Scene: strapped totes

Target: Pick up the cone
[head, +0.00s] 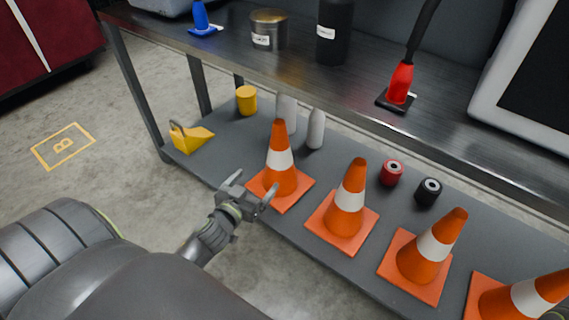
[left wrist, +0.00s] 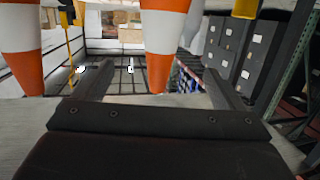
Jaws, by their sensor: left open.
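Several orange cones with white bands stand upright in a row on the lower shelf. The leftmost cone (head: 281,170) is nearest my left gripper (head: 254,183), which is open and empty at the shelf's front edge, close to that cone's square base. I cannot tell whether a finger touches the base. The other cones (head: 344,205), (head: 431,249) and (head: 524,297) stand to the right. In the left wrist view, the open fingers (left wrist: 155,88) frame the narrow end of an inverted-looking cone (left wrist: 162,35), with another cone (left wrist: 20,50) at the left. My right gripper does not show.
The metal upper shelf (head: 290,58) overhangs the cones. Behind them stand white bottles (head: 316,130), a yellow cylinder (head: 246,100), a red roll (head: 391,173) and a black roll (head: 428,191). A yellow wedge (head: 190,137) lies at the shelf's left end. Floor in front is open.

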